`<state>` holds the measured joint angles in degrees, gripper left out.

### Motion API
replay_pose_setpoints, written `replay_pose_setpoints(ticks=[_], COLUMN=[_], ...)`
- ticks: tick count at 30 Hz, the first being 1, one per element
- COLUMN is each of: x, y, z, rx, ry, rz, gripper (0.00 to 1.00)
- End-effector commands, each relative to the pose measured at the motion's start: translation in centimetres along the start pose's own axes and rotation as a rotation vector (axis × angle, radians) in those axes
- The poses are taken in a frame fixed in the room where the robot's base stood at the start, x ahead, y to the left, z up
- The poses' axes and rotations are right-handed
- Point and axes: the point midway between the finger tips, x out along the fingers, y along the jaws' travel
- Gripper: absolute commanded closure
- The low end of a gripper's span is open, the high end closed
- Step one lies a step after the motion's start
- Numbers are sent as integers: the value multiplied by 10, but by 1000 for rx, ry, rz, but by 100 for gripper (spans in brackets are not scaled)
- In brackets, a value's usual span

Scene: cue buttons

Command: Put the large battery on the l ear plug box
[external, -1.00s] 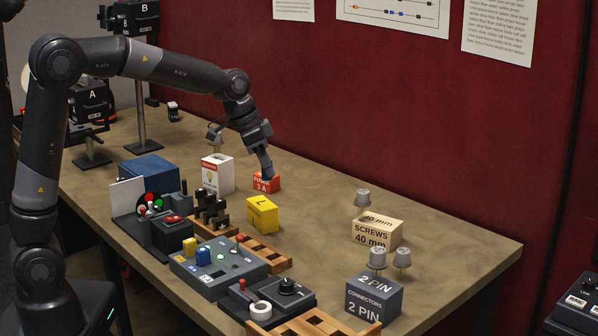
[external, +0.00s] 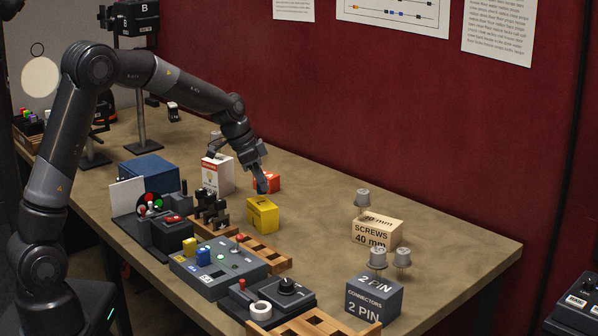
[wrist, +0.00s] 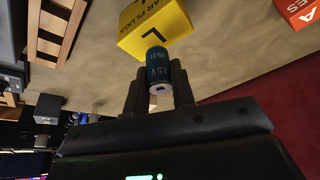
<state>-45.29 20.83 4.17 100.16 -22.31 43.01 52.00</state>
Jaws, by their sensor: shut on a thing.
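The ear plug box (external: 263,218) is a yellow carton marked L on the table. It also shows at the top of the wrist view (wrist: 150,25). My gripper (external: 259,174) is shut on a blue cylindrical battery (wrist: 157,62) marked 1.5 V, which also shows in the external view (external: 261,186). In the external view the battery appears just above or behind the box's far edge. In the wrist view it overlaps the box's edge; I cannot tell whether they touch.
A red fuse box (external: 271,181) stands right behind my gripper, and a white bulb box (external: 217,175) to its left. Wooden racks (external: 264,250) and a grey button panel (external: 220,272) lie in front. The table to the right is clear up to the screws box (external: 377,231).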

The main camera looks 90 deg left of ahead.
Motion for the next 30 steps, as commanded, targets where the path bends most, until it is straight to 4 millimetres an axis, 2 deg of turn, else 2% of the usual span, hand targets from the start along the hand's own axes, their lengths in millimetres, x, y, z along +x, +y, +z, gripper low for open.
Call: replay_pose_setpoints(ticks=[4,15,16,23,30], x=[20,24,24,24,23], y=[0,0,0,0,0], z=[9,10,10,10,10], rx=[-2,-1,-1,-1,-1], ry=[-2,-1,0,0,0], rz=[1,0,0,0,0], gripper=[100,100,76,57,55])
